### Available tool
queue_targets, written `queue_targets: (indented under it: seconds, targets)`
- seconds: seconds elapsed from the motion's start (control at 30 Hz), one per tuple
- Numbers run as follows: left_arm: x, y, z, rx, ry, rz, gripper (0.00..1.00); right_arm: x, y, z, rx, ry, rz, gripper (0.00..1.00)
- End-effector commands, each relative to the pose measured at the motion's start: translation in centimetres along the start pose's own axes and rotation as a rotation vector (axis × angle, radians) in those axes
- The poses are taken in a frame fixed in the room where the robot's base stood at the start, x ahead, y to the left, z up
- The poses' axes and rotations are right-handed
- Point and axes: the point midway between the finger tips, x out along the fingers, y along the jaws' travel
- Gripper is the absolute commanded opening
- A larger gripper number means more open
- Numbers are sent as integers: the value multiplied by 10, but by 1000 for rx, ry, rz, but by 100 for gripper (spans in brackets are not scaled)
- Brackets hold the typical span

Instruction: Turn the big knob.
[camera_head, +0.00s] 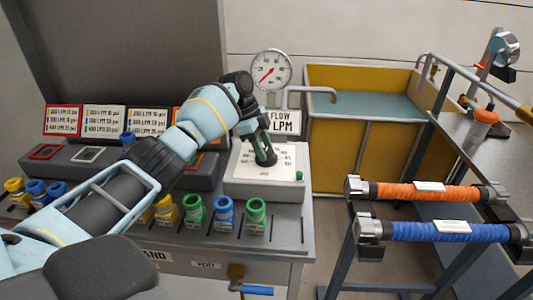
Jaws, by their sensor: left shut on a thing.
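The big knob (265,157) is dark and sits on a white dial plate (248,174) with printed numbers, on top of a pale box on the grey panel. My left gripper (264,148) reaches in from the left and is shut on the knob from above, hiding part of it. The knob's pointer and exact setting are hard to make out. A small green light or button (299,175) sits at the plate's right corner. My right gripper is not in view.
Several colored valve caps, including a green one (256,208), line the panel's front. A round gauge (271,70) and FLOW LPM sign (281,122) stand behind. A yellow tank (390,157) and a rack with orange (428,192) and blue (440,231) hoses are at right.

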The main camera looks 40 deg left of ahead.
Motion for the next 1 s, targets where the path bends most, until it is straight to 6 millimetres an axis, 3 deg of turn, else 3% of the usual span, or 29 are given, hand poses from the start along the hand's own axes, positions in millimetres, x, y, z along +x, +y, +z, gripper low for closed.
queue_targets:
  seconds: [0.1,0.3,0.57,1.0]
  targets:
    - [7,-1,2,88,-2,44,19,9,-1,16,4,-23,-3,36]
    - [6,-2,2,219,-2,97,19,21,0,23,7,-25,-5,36]
    - [4,-2,1,323,-3,140,19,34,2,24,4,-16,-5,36]
    - [3,-2,1,362,-5,156,19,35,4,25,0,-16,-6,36]
